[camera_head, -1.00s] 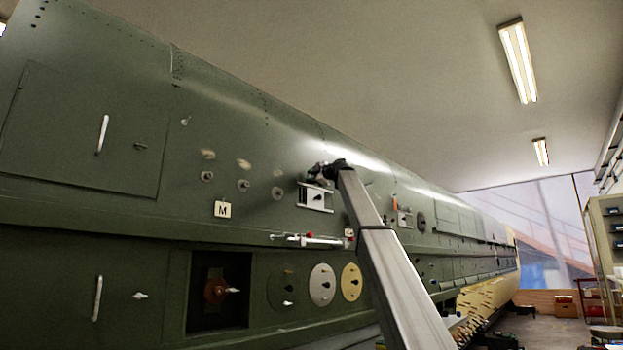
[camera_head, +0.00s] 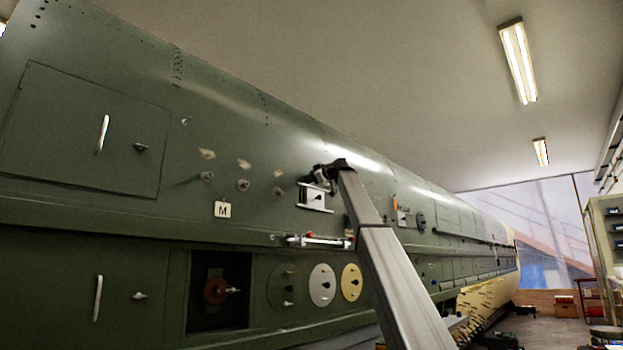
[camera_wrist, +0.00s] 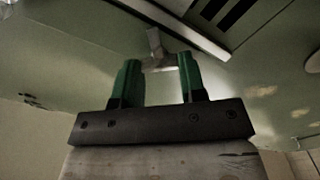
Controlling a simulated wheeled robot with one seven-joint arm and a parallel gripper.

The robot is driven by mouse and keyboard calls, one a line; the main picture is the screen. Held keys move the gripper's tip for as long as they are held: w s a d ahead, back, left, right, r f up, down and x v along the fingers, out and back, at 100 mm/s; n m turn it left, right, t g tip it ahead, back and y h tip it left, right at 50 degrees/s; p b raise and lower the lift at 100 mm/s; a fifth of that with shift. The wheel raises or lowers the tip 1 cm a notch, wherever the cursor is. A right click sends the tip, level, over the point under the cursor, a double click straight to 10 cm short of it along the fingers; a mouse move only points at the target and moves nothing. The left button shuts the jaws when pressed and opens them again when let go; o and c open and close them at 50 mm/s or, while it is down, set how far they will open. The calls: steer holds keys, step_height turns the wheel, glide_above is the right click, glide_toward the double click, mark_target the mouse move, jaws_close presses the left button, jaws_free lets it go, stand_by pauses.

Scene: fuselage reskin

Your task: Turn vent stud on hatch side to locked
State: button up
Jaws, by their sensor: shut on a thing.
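My gripper (camera_head: 322,182) is at the green fuselage side, by a white-framed plate (camera_head: 312,198). In the wrist view its two green fingers (camera_wrist: 160,68) are shut on a small pale stud piece (camera_wrist: 154,42), which stands off the green skin. Which marked position the stud points to cannot be read. In the head view the arm and the gripper hide the held piece. The hatch panel (camera_head: 70,120) with its white handle is at the left, with a small stud (camera_head: 141,147) on it.
Several round studs (camera_head: 243,185) sit left of the plate, above an M label (camera_head: 222,209). A rail with a red knob (camera_head: 308,236) lies below my gripper. Round discs (camera_head: 322,285) and a dark recess (camera_head: 222,285) are lower down. A shelf (camera_head: 605,225) stands far right.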

steer(key=shift+m, duration=4.2)
steer(key=o, duration=0.9)
steer(key=shift+d, duration=0.1)
steer(key=v, duration=1)
steer(key=shift+s+d, duration=0.3)
